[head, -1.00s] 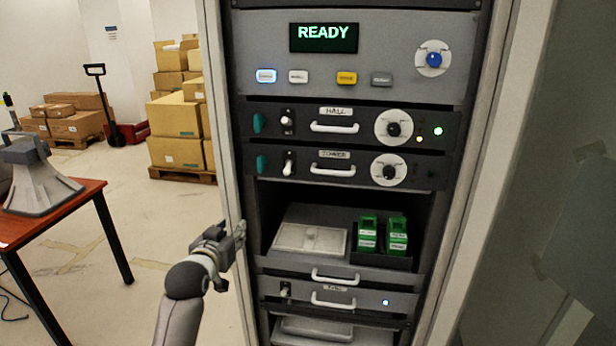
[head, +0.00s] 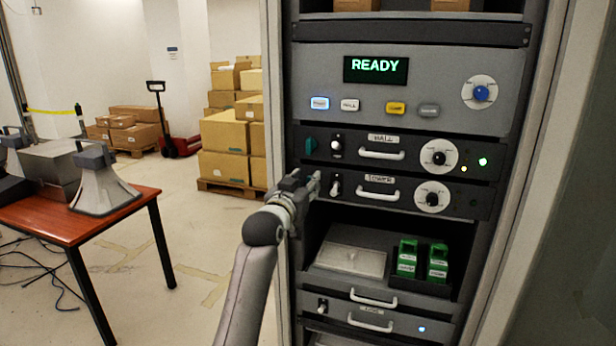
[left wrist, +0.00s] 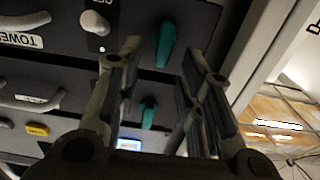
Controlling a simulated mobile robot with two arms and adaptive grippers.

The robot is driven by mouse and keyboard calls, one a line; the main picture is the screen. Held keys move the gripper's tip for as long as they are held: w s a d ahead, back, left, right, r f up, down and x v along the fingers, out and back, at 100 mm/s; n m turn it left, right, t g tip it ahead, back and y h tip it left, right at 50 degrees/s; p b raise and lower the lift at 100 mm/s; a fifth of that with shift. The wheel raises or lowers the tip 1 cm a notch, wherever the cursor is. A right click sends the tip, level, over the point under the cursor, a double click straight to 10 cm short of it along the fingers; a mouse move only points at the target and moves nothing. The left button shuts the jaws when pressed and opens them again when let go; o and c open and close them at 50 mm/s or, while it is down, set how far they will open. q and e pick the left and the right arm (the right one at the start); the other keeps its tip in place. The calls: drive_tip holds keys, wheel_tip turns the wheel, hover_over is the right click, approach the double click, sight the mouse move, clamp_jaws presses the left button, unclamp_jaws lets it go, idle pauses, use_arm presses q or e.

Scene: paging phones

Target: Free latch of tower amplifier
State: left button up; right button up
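The tower amplifier (head: 465,205) is a dark rack panel with a TOWER label, a toggle switch (head: 335,188), a white handle and a round dial. Its teal latch (left wrist: 163,45) shows in the left wrist view and is hidden behind my gripper in the head view. My left gripper (head: 314,184) is at the panel's left end. In the left wrist view my left gripper (left wrist: 160,50) is open, its fingers apart on either side of the latch in the picture. Contact cannot be told. My right gripper is not in view.
The hall amplifier (head: 470,150) sits directly above, with its own teal latch (head: 310,145). The rack's left frame post (head: 275,100) is close to my left gripper. Below is a shelf with green modules (head: 407,258). A red table (head: 120,205) stands at left.

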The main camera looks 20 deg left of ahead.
use_arm(q)
drive_tip(key=shift+w, duration=1.2)
clamp_jaws()
